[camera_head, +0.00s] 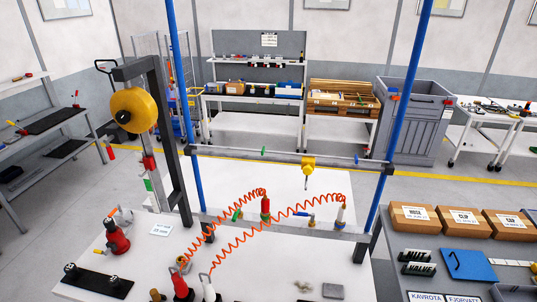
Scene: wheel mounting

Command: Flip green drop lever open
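A small green lever (237,214) shows on the low grey crossbar (222,219) behind the white table, just left of an upright red fitting (265,205). It looks tilted, with its upper end to the right. It is too small for me to tell whether it is open or closed. An orange coiled hose (215,226) runs from the red fitting down to the table front. Neither of my grippers is in view, and nothing touches the lever.
A blue lever (301,215) sits farther right, beside a white-and-red fitting (341,213) with a second coiled hose. Red (182,287) and white (210,291) tools stand at the front edge. Blue posts (180,90) frame the crossbar. The table's middle is mostly clear beneath the hoses.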

